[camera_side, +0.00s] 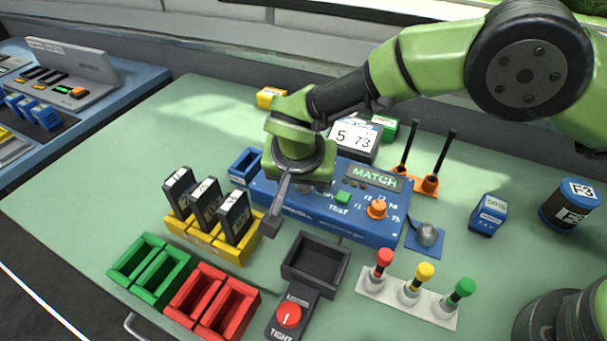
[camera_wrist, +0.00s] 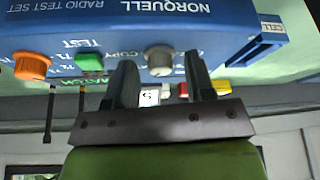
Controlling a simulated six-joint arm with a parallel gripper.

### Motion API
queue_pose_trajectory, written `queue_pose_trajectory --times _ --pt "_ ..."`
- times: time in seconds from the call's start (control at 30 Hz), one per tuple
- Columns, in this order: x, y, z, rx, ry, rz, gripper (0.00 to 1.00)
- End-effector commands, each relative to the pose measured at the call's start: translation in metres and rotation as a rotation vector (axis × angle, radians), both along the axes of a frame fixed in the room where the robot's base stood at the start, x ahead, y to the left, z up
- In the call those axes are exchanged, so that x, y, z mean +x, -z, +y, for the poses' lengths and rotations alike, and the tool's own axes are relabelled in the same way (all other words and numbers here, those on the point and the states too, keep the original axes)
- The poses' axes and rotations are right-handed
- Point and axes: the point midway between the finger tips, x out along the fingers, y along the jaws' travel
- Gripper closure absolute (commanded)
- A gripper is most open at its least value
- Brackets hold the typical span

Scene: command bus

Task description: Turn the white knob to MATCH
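The blue radio test set (camera_side: 330,222) stands in the middle of the bench, with MATCH in lit green letters on its display (camera_side: 375,175). The white knob (camera_wrist: 159,60) is on its panel in the wrist view, by the printed word COPY. My gripper (camera_wrist: 160,74) is open, with one finger on each side of the knob in that view. I cannot tell whether the fingers touch it. In the side view my gripper hides the knob, and the knob's pointer direction cannot be read.
A green TEST button (camera_side: 343,197) and an orange knob (camera_side: 377,209) share the panel. A yellow rack (camera_side: 205,240) of dark modules stands close to the left of my gripper. A black tray (camera_side: 317,262) and a red-knobbed box (camera_side: 289,315) lie in front.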

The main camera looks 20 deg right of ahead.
Motion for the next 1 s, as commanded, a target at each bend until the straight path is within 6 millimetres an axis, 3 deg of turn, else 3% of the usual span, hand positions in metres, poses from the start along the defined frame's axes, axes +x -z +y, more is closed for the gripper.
queue_pose_trajectory --times 0.23,0.63,1.0 --pt "-0.004 -0.015 0.004 0.002 -0.002 -0.003 0.51" --pt "-0.029 -0.082 0.018 0.002 -0.002 -0.003 0.51" --pt "-0.033 -0.092 0.019 0.0 0.0 0.0 0.51"
